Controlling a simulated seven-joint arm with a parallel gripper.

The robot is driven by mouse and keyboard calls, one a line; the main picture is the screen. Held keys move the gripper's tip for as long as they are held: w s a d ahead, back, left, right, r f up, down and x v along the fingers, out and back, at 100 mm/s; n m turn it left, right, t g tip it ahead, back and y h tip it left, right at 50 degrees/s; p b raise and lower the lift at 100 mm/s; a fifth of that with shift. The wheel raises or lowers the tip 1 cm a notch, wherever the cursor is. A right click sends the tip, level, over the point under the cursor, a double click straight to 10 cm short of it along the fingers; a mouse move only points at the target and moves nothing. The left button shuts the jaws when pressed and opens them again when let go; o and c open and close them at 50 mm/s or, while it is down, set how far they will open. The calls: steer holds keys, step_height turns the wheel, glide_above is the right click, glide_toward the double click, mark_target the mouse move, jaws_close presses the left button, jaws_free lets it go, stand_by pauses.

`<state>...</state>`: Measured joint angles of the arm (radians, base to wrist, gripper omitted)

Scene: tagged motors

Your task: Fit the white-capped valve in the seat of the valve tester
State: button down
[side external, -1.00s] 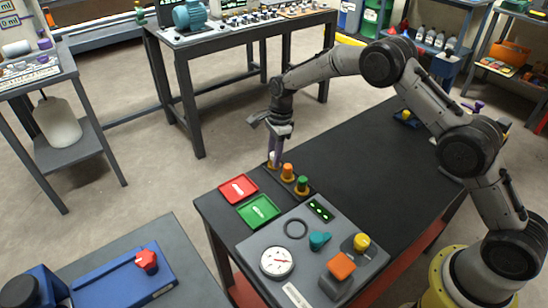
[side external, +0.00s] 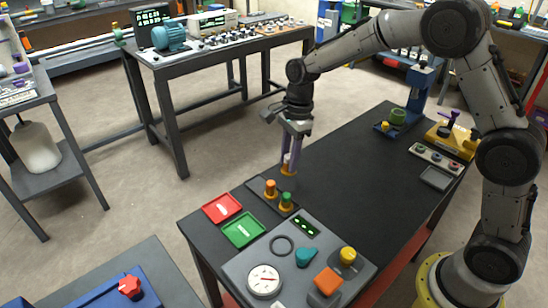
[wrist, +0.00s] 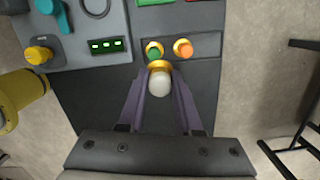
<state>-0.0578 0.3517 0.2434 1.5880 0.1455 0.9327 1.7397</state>
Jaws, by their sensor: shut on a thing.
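My gripper (side external: 288,167) has its purple fingers shut on the white-capped valve (wrist: 160,82), with the white cap between the fingertips and a brass part at its far side in the wrist view. In the side view the fingers mostly hide the valve. It is off the dark valve tray (side external: 257,187), over bare bench beside it; its exact height is hard to tell. The grey console (side external: 238,272) with a dial gauge, a dark ring (side external: 281,245), a teal knob and an orange button looks like the valve tester. I cannot tell for certain which part is the seat.
Orange-capped (side external: 270,188) and green-capped (side external: 286,201) valves stand in the tray, close to my gripper. Red (side external: 222,207) and green (side external: 243,229) trays lie left of the console. A blue stand (side external: 412,100) and yellow fixture (side external: 452,138) are at the far bench end. The bench middle is clear.

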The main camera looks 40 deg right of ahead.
steer(key=s+a+f, duration=0.1)
steer(key=s+a, duration=0.2)
steer(key=a, duration=0.1)
steer(key=s+a+f, duration=0.1)
steer(key=s+a, duration=0.3)
steer(key=s+a+f, duration=0.2)
steer(key=s+a, duration=0.1)
steer(key=shift+s+a, duration=0.25)
steer(key=shift+a, duration=0.15)
steer(key=shift+f, duration=1.85)
steer(key=shift+f, duration=0.75)
stand_by(0.8)
steer(key=c, duration=0.5)
jaws_free()
